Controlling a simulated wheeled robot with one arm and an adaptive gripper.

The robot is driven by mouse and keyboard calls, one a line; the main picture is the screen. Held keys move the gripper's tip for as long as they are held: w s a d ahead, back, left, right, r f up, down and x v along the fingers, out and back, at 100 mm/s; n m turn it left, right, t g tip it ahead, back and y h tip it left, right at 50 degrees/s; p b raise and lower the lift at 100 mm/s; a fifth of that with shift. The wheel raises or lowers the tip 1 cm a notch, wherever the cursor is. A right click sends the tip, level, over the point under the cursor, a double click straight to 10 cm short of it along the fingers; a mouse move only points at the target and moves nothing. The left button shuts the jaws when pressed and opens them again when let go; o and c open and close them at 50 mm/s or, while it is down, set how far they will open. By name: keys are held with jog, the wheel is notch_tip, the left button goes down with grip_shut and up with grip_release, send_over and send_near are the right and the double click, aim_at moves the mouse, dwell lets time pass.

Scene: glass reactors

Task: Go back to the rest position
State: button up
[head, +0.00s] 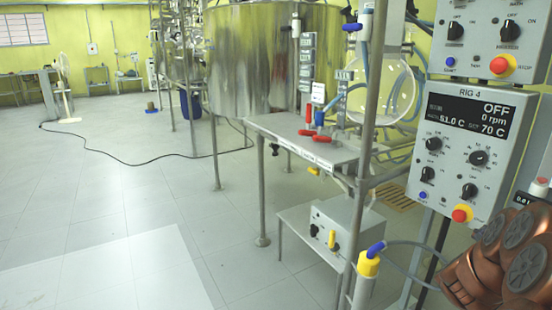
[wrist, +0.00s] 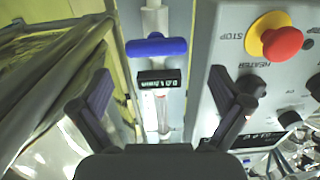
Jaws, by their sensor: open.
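My gripper (wrist: 157,88) shows in the wrist view with its two dark fingers spread apart and nothing between them. Beyond the fingers is a blue valve handle (wrist: 157,46) on a pale vertical pipe. A small black display (wrist: 160,79) and a clear tube (wrist: 163,112) sit below the handle. The fingers look apart from these, though the distance is hard to judge. In the head view, my copper-coloured arm is at the lower right, and my gripper is out of sight there.
The RIG 4 control box (head: 465,150) stands close on the right; its red stop knob (wrist: 282,43) is near the right finger. A metal table (head: 305,140) and large steel vessel (head: 265,60) are in the middle. Open tiled floor (head: 100,200) lies left, crossed by a black cable (head: 130,163).

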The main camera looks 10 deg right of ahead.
jog(key=w+a+r+n+t+y+p, duration=0.2)
jog(key=w+a+r+y+p, duration=0.15)
jog(key=a, duration=0.45)
jog(key=w+a+r+n+t+y+p, duration=0.1)
jog(key=w+a+r+n+y+p, duration=0.15)
jog(key=w+a+p, duration=0.35)
jog(key=w+a+r+n+t+y+p, duration=0.2)
jog(key=a+r+y+p, duration=0.15)
jog(key=a, duration=0.55)
jog(key=s+a+r+n+g+y+p, duration=0.2)
jog(key=a+r+y+p, duration=0.25)
jog(key=a, duration=0.75)
jog(key=s+a+r+n+g+y+p, duration=0.35)
jog(key=s+a+p, duration=0.3)
jog(key=a, duration=0.25)
jog(key=s+a+r+g+p, duration=0.2)
jog(key=s+r+p, duration=0.2)
jog(key=s, duration=0.5)
jog(key=s+a+r+n+g+p, duration=0.1)
jog(key=s+a+r+g+p, duration=0.1)
jog(key=s, duration=0.7)
jog(key=s+a+r+n+g+p, duration=0.1)
jog(key=s+r+g+p, duration=0.2)
jog(key=s+r+p, duration=0.3)
jog(key=s+r+h, duration=0.1)
jog(key=s, duration=0.2)
jog(key=shift+a+g, duration=0.35)
jog(key=shift+a, duration=0.05)
